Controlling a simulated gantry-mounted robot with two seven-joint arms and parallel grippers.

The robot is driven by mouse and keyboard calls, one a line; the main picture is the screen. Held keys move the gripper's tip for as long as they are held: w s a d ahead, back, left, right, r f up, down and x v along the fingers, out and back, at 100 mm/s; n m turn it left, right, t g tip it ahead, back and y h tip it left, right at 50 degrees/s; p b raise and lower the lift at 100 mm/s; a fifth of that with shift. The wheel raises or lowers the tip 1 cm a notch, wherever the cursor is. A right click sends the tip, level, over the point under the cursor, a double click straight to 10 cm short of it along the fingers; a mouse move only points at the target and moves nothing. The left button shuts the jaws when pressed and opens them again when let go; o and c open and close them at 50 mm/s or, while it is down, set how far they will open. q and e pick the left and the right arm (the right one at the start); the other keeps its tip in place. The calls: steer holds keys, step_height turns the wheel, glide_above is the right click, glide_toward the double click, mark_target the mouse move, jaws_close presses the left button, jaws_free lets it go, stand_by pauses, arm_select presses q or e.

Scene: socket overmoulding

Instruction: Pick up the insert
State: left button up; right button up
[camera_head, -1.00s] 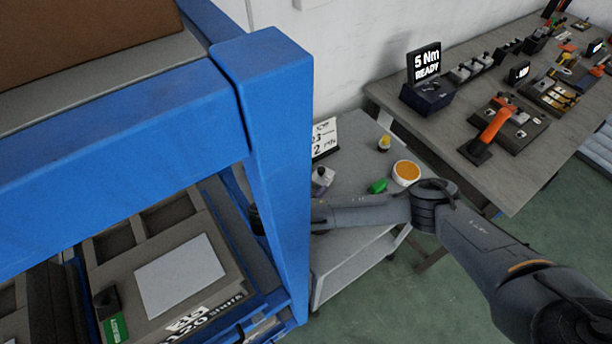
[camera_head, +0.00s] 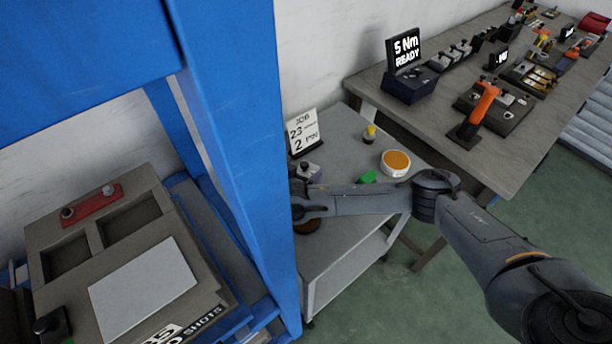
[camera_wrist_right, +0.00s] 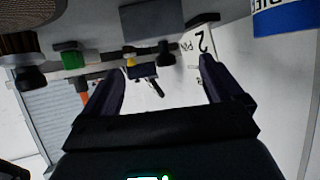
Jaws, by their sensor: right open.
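I cannot pick out an insert for certain in either view. My right arm reaches in from the right over a grey cart, and its wrist end is partly hidden behind the blue post. In the right wrist view my right gripper (camera_wrist_right: 162,70) is open with nothing between its fingers. Beyond the fingers are a green block (camera_wrist_right: 73,59), a small yellow-topped item (camera_wrist_right: 132,63) and a white card (camera_wrist_right: 190,42). In the head view the green block (camera_head: 367,176) is on the cart. My left gripper is in neither view.
The blue post (camera_head: 232,150) stands left of the cart (camera_head: 345,150). An orange-topped tub (camera_head: 396,161), a yellow-capped bottle (camera_head: 370,133) and a job card (camera_head: 303,130) are on the cart. A grey mould (camera_head: 190,228) lies left of the post. A workbench (camera_head: 440,118) stands behind.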

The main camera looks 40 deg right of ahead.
mark_target(305, 167)
steer(key=shift+b+x, duration=0.45)
steer(key=shift+x, duration=1.8)
steer(key=shift+a, duration=0.1)
steer(key=shift+c, duration=0.2)
steer(key=c, duration=1.5)
steer(key=shift+c, duration=0.5)
steer(key=shift+r, duration=0.15)
